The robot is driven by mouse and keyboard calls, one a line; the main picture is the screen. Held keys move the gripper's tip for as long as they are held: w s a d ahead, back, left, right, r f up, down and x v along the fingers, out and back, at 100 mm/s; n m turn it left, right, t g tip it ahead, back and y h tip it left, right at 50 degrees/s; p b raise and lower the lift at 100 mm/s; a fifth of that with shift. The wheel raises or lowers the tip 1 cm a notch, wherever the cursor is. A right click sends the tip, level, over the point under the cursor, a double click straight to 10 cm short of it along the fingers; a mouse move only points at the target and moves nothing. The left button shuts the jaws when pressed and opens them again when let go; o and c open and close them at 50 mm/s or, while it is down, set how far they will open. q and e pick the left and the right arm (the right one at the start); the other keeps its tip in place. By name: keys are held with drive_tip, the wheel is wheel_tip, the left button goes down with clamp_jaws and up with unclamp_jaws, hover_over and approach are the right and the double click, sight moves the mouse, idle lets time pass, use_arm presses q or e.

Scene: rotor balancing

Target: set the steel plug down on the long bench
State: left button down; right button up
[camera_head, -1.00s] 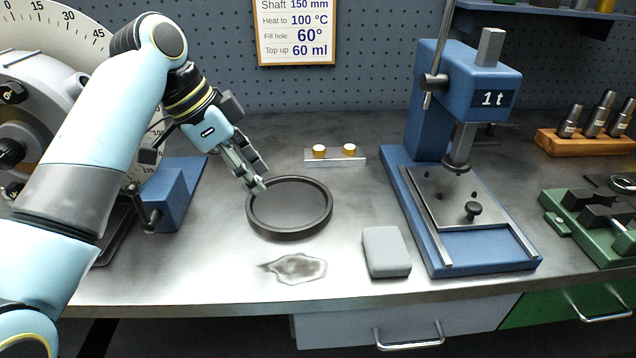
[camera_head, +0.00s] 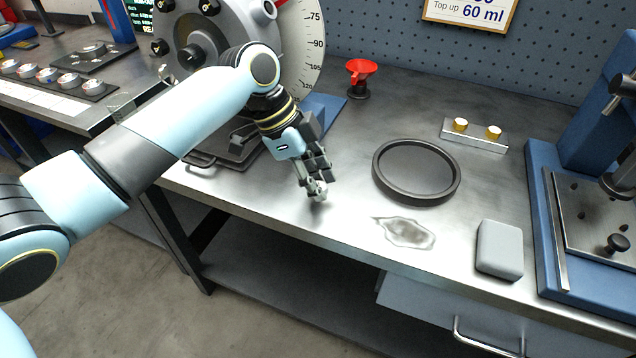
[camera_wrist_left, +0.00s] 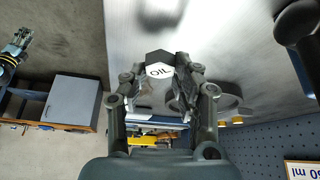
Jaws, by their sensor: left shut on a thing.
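My left gripper (camera_head: 317,188) hangs over the front left part of the long bench (camera_head: 345,222), left of the black round tray. In the left wrist view my left gripper (camera_wrist_left: 160,88) is shut on a dark six-sided plug with a white face marked OIL (camera_wrist_left: 159,68), which I take as the steel plug. In the head view the fingers mostly hide it. I cannot tell whether it touches the bench top. My right gripper (camera_wrist_left: 20,41) seems to show small at the left edge of the wrist view; its fingers are unclear.
The black round tray (camera_head: 440,198), a grey block (camera_head: 499,250), a dull stain (camera_head: 407,232) and a strip with two brass pieces (camera_head: 474,136) are on the bench. A red funnel (camera_head: 361,70) stands behind. A blue press (camera_head: 545,215) is at right. Bare bench surrounds my left gripper.

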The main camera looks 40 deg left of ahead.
use_arm(q)
drive_tip(key=shift+f, duration=0.85)
drive_tip(key=shift+f, duration=0.35)
drive_tip(key=c, duration=1)
unclamp_jaws()
drive_tip(key=shift+r, duration=0.1)
drive_tip(key=shift+a+r, duration=0.15)
drive_tip(key=shift+r, duration=0.4)
drive_tip(key=v, duration=1.1)
